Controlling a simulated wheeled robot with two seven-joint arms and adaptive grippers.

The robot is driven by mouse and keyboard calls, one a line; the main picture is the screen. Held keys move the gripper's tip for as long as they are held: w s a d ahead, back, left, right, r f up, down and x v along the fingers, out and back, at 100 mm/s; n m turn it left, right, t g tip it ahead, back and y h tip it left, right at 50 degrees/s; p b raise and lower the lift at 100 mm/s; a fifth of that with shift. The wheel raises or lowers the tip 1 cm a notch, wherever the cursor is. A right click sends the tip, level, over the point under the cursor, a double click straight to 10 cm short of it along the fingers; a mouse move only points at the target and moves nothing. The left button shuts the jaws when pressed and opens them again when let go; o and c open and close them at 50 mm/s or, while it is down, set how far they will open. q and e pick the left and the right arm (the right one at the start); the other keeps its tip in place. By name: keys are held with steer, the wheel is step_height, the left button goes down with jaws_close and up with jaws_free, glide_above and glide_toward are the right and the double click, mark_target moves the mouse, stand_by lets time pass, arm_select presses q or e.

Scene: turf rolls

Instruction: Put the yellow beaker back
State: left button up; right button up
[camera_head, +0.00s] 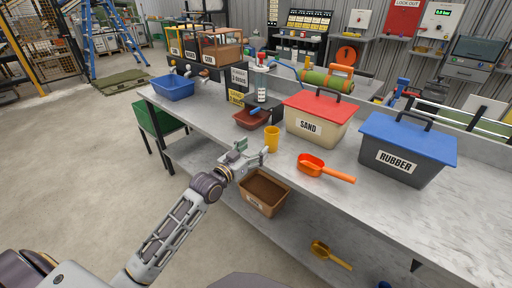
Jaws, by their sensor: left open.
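The yellow beaker (272,139) stands upright on the grey bench, near its front edge and in front of the sand bin. My left gripper (256,155) is open at the bench edge, just left of the beaker and a little nearer to me. The jaws look empty, and a small gap seems to separate them from the beaker. My right gripper does not show.
The sand bin (317,120) with red lid and the rubber bin (405,150) with blue lid stand behind. An orange scoop (325,168) lies right of the beaker. A red-brown tray (250,119) sits behind it. A brown bin (264,193) is below the bench edge.

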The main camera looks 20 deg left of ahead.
arm_select(q)
steer(key=shift+s, duration=0.15)
stand_by(0.5)
steer(key=s+f+n+g+y, duration=0.1)
steer(key=s+f+g, duration=0.3)
steer(key=f, duration=1.1)
steer(key=s+f+g+y, duration=0.2)
steer(key=s+f+g, duration=0.15)
steer(key=f, duration=1.15)
steer(key=s+d+f+g+y, duration=0.1)
steer(key=s+d+f+g, duration=0.2)
steer(key=s+f, duration=2)
steer(key=s+g, duration=0.2)
steer(key=g, duration=0.2)
steer(key=shift+s+d+g+y, duration=0.2)
steer(key=shift+s+g+y, duration=0.1)
steer(key=shift+s+g, duration=0.1)
